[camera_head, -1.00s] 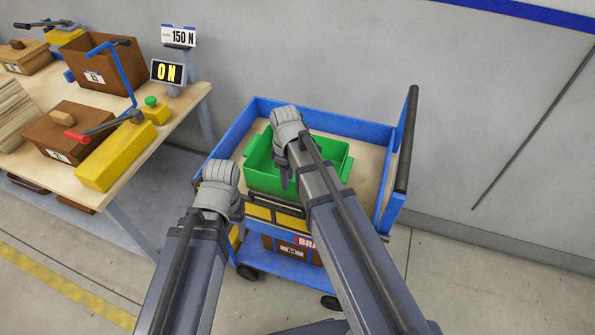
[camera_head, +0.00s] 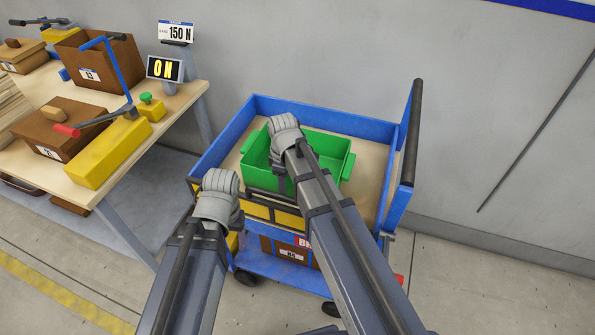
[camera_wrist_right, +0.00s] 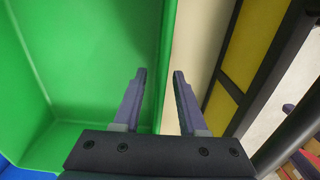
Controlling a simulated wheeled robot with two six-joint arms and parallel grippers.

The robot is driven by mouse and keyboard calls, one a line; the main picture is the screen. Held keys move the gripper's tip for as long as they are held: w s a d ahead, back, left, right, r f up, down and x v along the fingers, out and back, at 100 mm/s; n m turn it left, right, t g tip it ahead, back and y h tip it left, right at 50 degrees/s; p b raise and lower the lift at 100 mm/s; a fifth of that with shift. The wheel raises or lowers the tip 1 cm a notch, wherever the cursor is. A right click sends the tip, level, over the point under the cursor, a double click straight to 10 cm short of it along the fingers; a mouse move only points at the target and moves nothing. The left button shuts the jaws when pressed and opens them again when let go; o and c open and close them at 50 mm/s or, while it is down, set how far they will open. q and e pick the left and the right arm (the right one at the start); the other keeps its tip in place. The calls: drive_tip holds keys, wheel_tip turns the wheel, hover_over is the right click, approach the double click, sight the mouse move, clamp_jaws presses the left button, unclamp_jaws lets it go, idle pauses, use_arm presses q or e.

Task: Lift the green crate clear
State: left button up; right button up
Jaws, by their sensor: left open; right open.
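The green crate (camera_head: 322,146) sits upright on the bed of the blue cart (camera_head: 330,119) in the head view, with tab handles at its ends. My right gripper (camera_head: 281,180) hangs over the crate's near side. In the right wrist view, its open fingers (camera_wrist_right: 160,75) straddle the rim of a green crate wall (camera_wrist_right: 100,60), one on the inside and one on the outside, apart from each other. My left gripper (camera_head: 219,188) is open, left of the crate by the cart's near left corner. Its fingertips are hidden behind its own wrist.
The cart's dark push handle (camera_head: 412,130) rises at the right. Yellow panels (camera_head: 285,219) line its near side. The wall stands behind.

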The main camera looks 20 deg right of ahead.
wheel_tip(320, 180, down, 2)
drive_tip(key=shift+f+b, duration=0.1)
drive_tip(key=shift+b, duration=0.5)
clamp_jaws()
idle(1.0)
